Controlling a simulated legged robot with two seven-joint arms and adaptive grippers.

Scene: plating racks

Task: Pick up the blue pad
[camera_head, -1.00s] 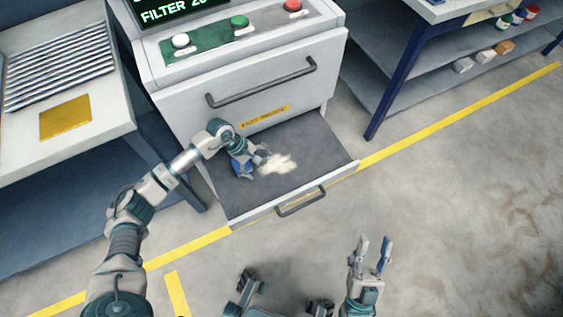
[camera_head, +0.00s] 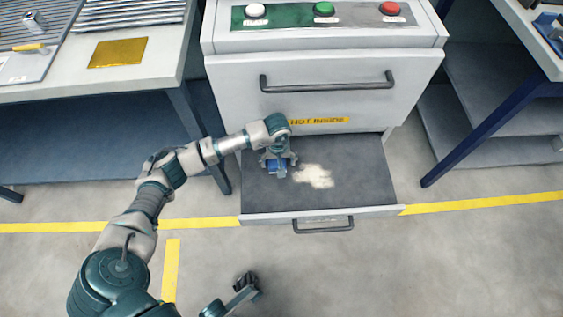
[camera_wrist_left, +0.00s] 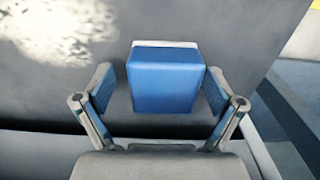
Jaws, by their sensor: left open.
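The blue pad (camera_head: 276,168) is a small block with a pale edge along its far side. It lies on the dark floor of the pulled-out drawer (camera_head: 350,182), towards the drawer's left side. In the left wrist view the blue pad (camera_wrist_left: 164,82) sits between the two fingers of my left gripper (camera_wrist_left: 159,88). The fingers are spread open, with a narrow gap on each side of the pad. In the head view my left gripper (camera_head: 279,160) is down at the pad and partly covers it.
A patch of pale powder (camera_head: 315,177) lies right of the pad. The drawer handle (camera_head: 323,225) faces the front; a closed drawer front with a dark handle (camera_head: 328,82) rises behind. A table with a yellow sheet (camera_head: 117,53) stands left, a blue-legged bench (camera_head: 480,130) right.

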